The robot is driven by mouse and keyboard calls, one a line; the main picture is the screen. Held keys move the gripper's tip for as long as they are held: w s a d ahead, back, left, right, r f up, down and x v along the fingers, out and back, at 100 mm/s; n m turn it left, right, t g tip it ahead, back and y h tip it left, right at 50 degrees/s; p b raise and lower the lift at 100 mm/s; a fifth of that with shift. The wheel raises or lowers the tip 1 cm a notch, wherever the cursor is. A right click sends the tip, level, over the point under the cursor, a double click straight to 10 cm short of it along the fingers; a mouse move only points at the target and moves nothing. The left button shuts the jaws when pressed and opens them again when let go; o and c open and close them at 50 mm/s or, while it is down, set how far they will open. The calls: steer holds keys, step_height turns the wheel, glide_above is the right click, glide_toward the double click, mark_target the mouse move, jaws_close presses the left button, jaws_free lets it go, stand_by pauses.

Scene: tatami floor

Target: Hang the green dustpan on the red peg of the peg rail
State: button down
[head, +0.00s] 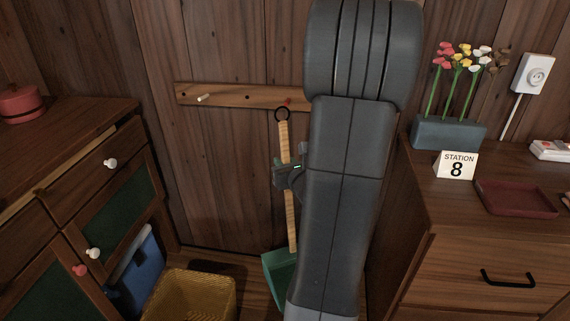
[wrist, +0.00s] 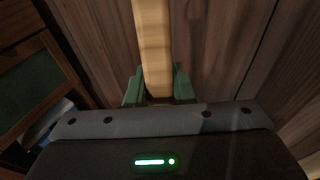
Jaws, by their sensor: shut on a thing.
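The green dustpan (head: 279,267) hangs upright from my grip, its pan low and partly hidden behind my arm. Its pale wooden handle (head: 291,222) rises to a dark ring (head: 282,115) at the top. My gripper (head: 287,175) is shut on the handle around its middle; the wrist view shows the handle (wrist: 153,45) running upward from the jaws. The red peg (head: 288,101) is on the wooden peg rail (head: 230,96). In the head view the ring is just below and slightly left of the red peg, and the peg shows outside it. Their depth gap is unclear.
A white peg (head: 204,98) is further left on the rail. A drawer cabinet (head: 110,180), a blue bin (head: 138,265) and a yellow basket (head: 190,295) stand left. At right, a cabinet (head: 480,245) holds a flower planter (head: 448,134), a station sign (head: 456,165) and a red tray (head: 515,198).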

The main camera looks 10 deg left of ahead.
steer(key=w+f+p, duration=0.1)
steer(key=w, duration=0.9)
steer(key=shift+w+f+p, duration=0.2)
steer(key=shift+f+p, duration=0.1)
steer(key=shift+p, duration=0.05)
stand_by(0.6)
stand_by(0.6)
steer(key=c, duration=1.2)
jaws_free()
steer(key=shift+o, duration=0.2)
steer(key=p+v, duration=0.2)
steer(key=v, duration=1.1)
steer(key=shift+s+d, duration=0.2)
steer(key=shift+s, duration=0.15)
